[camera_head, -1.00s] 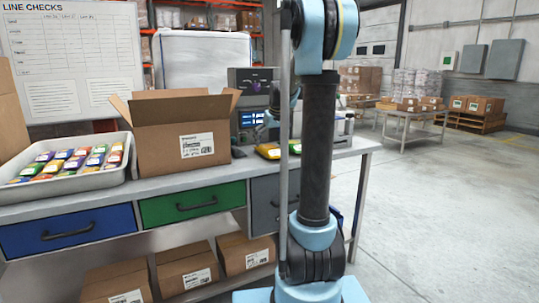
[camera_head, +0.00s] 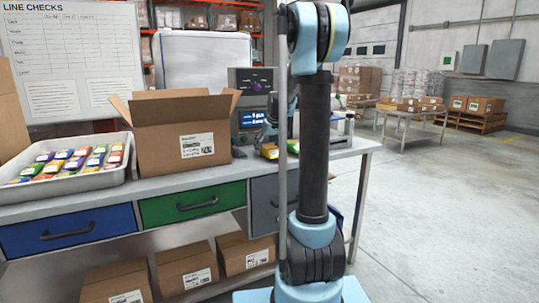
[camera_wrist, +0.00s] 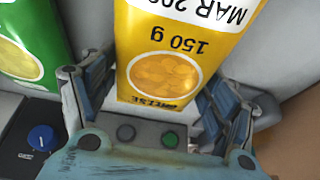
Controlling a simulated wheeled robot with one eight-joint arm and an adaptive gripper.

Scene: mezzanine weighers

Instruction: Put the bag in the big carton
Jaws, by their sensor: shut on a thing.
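The yellow bag (camera_wrist: 165,75), printed "150 g" and "MAR 20", fills the middle of the wrist view. My gripper (camera_wrist: 155,95) is shut on it, a finger at each side. In the head view the bag (camera_head: 270,151) lies by the weigher, partly hidden by my arm; I cannot tell if it is lifted. A green bag (camera_wrist: 30,45) lies beside it at the left in the wrist view. The big carton (camera_head: 160,145), brown with open flaps and a white label, stands on the bench left of the weigher. Its inside is hidden.
A weigher (camera_head: 250,105) with a lit display stands behind the bags. A white tray (camera_head: 70,187) of colourful bags sits left of the carton. Closed cartons (camera_head: 185,270) lie under the bench. The floor (camera_head: 450,220) at the right is clear.

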